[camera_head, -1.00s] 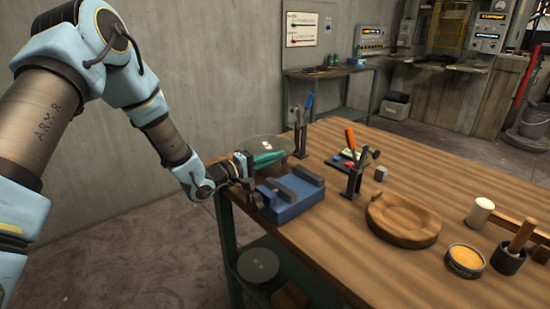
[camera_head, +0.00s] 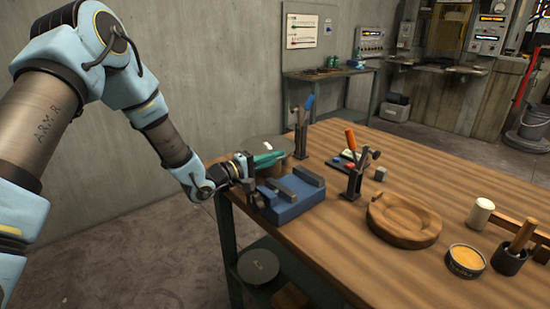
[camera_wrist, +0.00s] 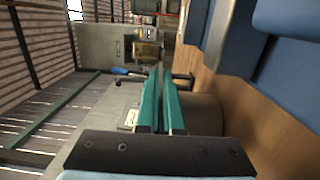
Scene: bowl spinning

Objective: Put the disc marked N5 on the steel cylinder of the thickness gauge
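A thin grey disc (camera_head: 281,144) with a small white label is at the far left of the table, its mark too small to read. It shows broad in the wrist view (camera_wrist: 95,122). My gripper (camera_head: 283,155) has teal fingers, close together (camera_wrist: 160,80); they appear shut on the disc, and hide part of it. A broad steel cylinder (camera_wrist: 207,115) stands just beyond and below the fingers, mostly hidden by them in the head view. The disc looks to be at or just above its top; I cannot tell whether they touch.
A blue block (camera_head: 292,205) with dark jaws is close beside my gripper. A blue-handled upright (camera_head: 301,135) and an orange-handled clamp (camera_head: 355,178) stand beyond. A round wooden form (camera_head: 403,221) is on the table. Another disc (camera_head: 258,266) lies on the lower shelf.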

